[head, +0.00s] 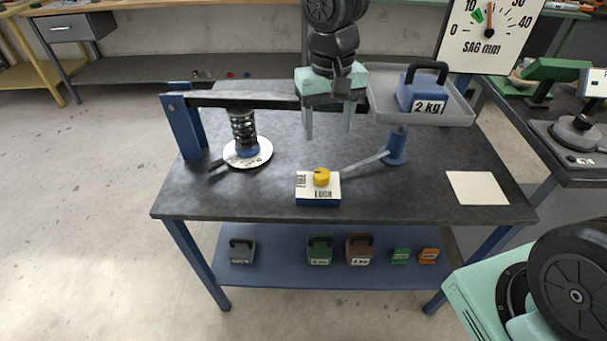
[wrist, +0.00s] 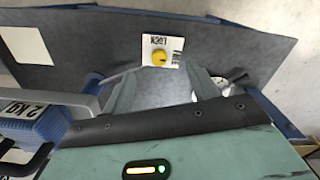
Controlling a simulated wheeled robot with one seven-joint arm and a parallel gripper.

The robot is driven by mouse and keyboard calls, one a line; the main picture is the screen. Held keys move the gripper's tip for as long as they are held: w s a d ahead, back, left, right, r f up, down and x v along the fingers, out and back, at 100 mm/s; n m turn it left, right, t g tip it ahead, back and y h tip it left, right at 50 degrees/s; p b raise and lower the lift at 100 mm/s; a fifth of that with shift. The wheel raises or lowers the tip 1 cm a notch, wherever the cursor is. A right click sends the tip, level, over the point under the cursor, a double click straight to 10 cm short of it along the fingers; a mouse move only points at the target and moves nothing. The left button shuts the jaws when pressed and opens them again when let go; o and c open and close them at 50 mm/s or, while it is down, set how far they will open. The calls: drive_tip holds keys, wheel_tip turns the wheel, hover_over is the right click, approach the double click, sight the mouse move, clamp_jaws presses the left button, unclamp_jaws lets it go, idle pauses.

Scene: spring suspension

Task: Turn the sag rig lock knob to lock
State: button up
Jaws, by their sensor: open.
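The yellow lock knob (head: 321,177) sits on a small white-topped block (head: 304,190) near the table's front edge, labelled FREE on the left and LOCK along the front. A dark mark on the knob is too small to read for direction. In the wrist view the knob (wrist: 159,59) shows beyond the fingertips. My gripper (head: 329,136) is open and empty, pointing down, above and behind the knob in the head view, apart from it. In the wrist view its two fingers (wrist: 163,88) are spread wide.
The rig's beam (head: 240,95) runs across the back, with a spring (head: 243,128) under it on a white disc. A pan (head: 450,112) holding a blue 2 kg weight (head: 418,95) is right of my gripper. A dial (head: 489,30) stands behind. The front right holds a white card (head: 477,188).

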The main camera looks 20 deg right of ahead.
drive_tip(key=m, duration=0.1)
hover_over(322, 172)
drive_tip(key=f, duration=0.2)
drive_tip(key=shift+m, duration=0.3)
wheel_tip(322, 172, down, 17)
drive_tip(key=shift+s+f, duration=0.1)
drive_tip(key=c, duration=1)
